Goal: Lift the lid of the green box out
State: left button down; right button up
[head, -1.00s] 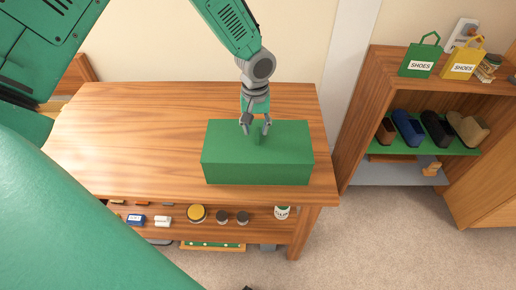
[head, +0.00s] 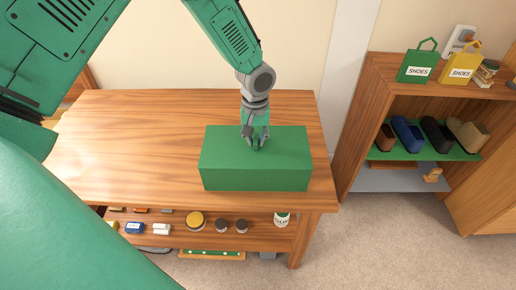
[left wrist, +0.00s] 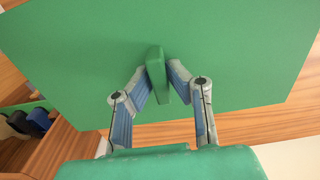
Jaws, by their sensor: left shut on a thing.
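The green box (head: 255,180) sits on the wooden table near its front right corner. Its flat green lid (head: 225,142) covers the top, and I see no gap between lid and box. My left gripper (head: 254,142) points down at the middle of the lid. In the left wrist view, its two fingers (left wrist: 160,82) are shut on the upright green handle (left wrist: 157,72) of the lid (left wrist: 235,50). The fingers partly hide the handle in the head view. My right gripper is not in view.
The table top (head: 120,140) is bare left of the box. A lower shelf holds several jars and tins (head: 195,219). To the right stands a wooden shelf unit (head: 350,150) with shoes (head: 437,134) and a green bag (head: 418,65).

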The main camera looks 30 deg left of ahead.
pick_arm(q)
jog(key=shift+d+r+p, duration=0.15)
jog(key=shift+r+p, duration=0.15)
jog(key=shift+r, duration=0.05)
jog(key=shift+a+r+p, duration=0.2)
jog(key=shift+r+p, duration=0.1)
jog(key=shift+r, duration=0.05)
jog(key=shift+d+r+p, duration=0.1)
jog(key=shift+r+p, duration=0.55)
jog(key=shift+r, duration=0.05)
jog(key=shift+r+p, duration=1)
jog(key=shift+r, duration=0.1)
